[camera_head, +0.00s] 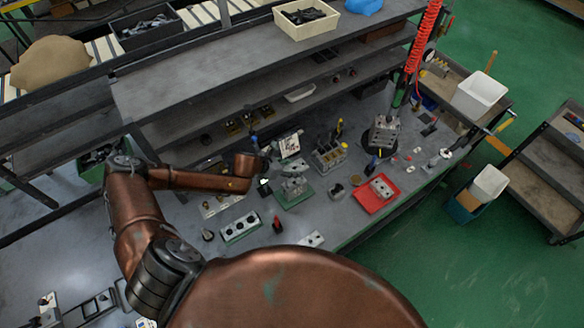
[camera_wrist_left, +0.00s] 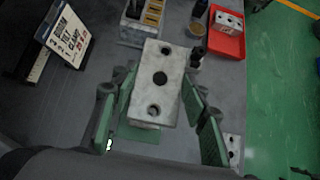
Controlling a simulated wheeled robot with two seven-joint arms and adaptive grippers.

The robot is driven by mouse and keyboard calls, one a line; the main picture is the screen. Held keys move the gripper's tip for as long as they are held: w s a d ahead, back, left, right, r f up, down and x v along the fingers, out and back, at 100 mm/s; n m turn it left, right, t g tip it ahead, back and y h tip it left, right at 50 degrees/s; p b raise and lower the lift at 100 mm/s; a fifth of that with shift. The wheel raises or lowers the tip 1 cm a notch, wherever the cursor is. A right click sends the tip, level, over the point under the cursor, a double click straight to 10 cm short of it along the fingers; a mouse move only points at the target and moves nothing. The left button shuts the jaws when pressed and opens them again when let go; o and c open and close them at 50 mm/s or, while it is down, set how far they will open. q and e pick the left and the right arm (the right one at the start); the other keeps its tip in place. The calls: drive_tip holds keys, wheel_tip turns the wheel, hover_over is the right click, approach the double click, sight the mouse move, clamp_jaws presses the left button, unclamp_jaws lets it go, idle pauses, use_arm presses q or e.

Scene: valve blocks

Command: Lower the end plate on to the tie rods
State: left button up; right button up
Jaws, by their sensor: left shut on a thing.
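The end plate (camera_wrist_left: 155,88) is a light grey block with three holes in a row, the middle one dark. In the left wrist view my left gripper (camera_wrist_left: 157,84) has its green fingers on both sides of it and is shut on it. In the head view the plate (camera_head: 294,167) appears small, above the valve stack on a green base (camera_head: 294,198). The green base (camera_wrist_left: 138,131) also shows beneath the plate in the wrist view. The tie rods are hidden under the plate, so I cannot tell whether it touches them. My right gripper is not in view.
A tilted instruction card (camera_wrist_left: 66,34) stands left of the plate. A slotted rack (camera_head: 328,157) stands behind the base. A red tray (camera_head: 366,205) holding a grey block lies to the right. A green-based block with dark holes (camera_head: 240,228) lies nearer left. Shelves (camera_head: 230,70) overhang the bench's back.

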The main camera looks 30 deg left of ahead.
use_arm(q)
drive_tip(key=shift+f+b, duration=0.3)
drive_tip(key=shift+f, duration=0.2)
drive_tip(key=shift+f+b, duration=0.5)
drive_tip(key=shift+f, duration=0.35)
drive_tip(key=shift+f+b, duration=0.4)
drive_tip(key=shift+f, duration=0.25)
drive_tip(key=shift+f+b, duration=0.4)
drive_tip(key=shift+f, duration=0.3)
drive_tip(key=shift+f+b, duration=0.7)
drive_tip(key=shift+f, duration=0.35)
drive_tip(key=shift+f+b, duration=0.5)
drive_tip(key=shift+f, duration=0.35)
